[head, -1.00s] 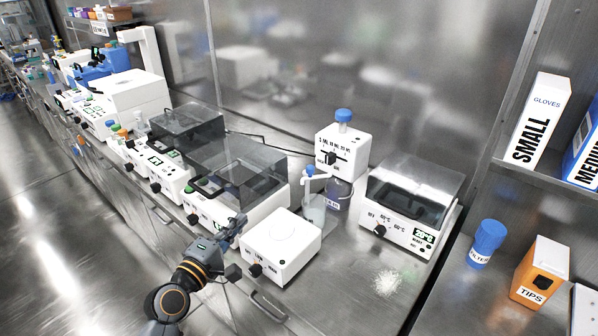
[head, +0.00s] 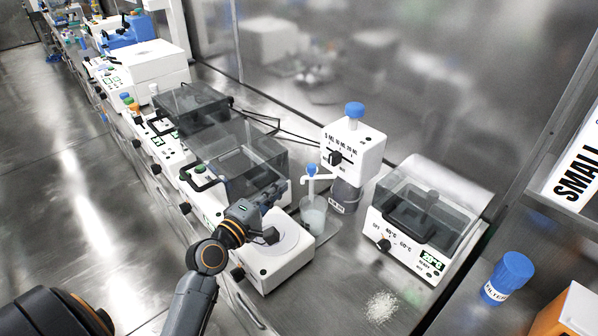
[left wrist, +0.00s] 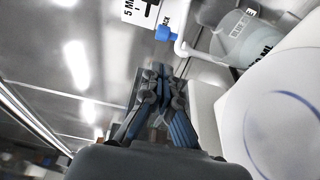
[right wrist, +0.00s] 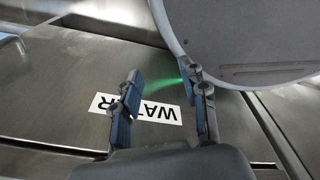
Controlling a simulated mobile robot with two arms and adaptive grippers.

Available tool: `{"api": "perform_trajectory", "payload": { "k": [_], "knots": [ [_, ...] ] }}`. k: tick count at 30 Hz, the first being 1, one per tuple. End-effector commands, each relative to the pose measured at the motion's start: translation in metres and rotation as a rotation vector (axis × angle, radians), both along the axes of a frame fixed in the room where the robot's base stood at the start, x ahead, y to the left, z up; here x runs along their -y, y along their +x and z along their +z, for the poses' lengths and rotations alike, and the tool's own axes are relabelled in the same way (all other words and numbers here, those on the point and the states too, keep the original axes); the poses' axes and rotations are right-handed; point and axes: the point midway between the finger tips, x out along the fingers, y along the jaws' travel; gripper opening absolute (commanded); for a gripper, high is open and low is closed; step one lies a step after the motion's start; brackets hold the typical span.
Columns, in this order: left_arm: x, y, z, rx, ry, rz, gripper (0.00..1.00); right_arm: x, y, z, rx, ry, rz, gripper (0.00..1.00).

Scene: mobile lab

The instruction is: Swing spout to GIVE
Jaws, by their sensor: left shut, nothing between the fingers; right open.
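The dispenser (head: 352,147) is a white box with a dial and blue top cap, above a dark bottle (head: 345,193). Its thin white spout (head: 318,178) with a small blue cap (head: 311,169) points left, over a clear beaker (head: 313,212). The GIVE mark cannot be read. My left gripper (head: 280,188) is shut and empty, just left of the spout and apart from it. In the left wrist view the shut fingertips (left wrist: 160,72) are below the blue cap (left wrist: 163,33) and white spout (left wrist: 186,42). My right gripper (right wrist: 161,74) is open and empty, away from the dispenser.
A white plate device (head: 280,262) lies under my left wrist. Lidded boxes stand left (head: 240,160) and right (head: 425,215) of the dispenser. White granules (head: 381,306) lie on the steel bench. A WATER label (right wrist: 160,112) and a grey round body (right wrist: 240,35) are near my right gripper.

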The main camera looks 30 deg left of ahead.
Motion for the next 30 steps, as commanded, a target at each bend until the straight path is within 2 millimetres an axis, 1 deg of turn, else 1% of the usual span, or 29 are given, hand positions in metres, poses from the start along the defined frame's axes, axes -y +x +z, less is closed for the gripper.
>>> {"api": "perform_trajectory", "payload": {
  "k": [4,9,12,15,21,30],
  "knots": [
    [0.003,0.024,0.003,0.003,-0.003,-0.001,0.0,0.0,-0.011,0.007,-0.014,0.0,0.0,0.43],
    [0.005,0.056,0.003,0.002,-0.003,-0.001,0.0,-0.004,-0.027,0.011,-0.038,0.004,-0.002,0.43],
    [0.007,0.072,0.002,0.0,-0.002,-0.001,0.0,-0.008,-0.026,0.013,-0.037,0.009,-0.003,0.43],
    [0.008,0.083,0.001,0.001,-0.001,0.0,0.0,-0.011,-0.021,0.014,-0.029,0.012,-0.004,0.43],
    [0.008,0.093,0.0,0.0,-0.001,0.0,0.0,-0.012,-0.01,0.016,-0.013,0.015,-0.003,0.43],
    [0.009,0.093,0.0,0.0,-0.001,0.0,0.0,-0.009,-0.01,0.016,-0.014,0.011,-0.002,0.43]
  ]
}}
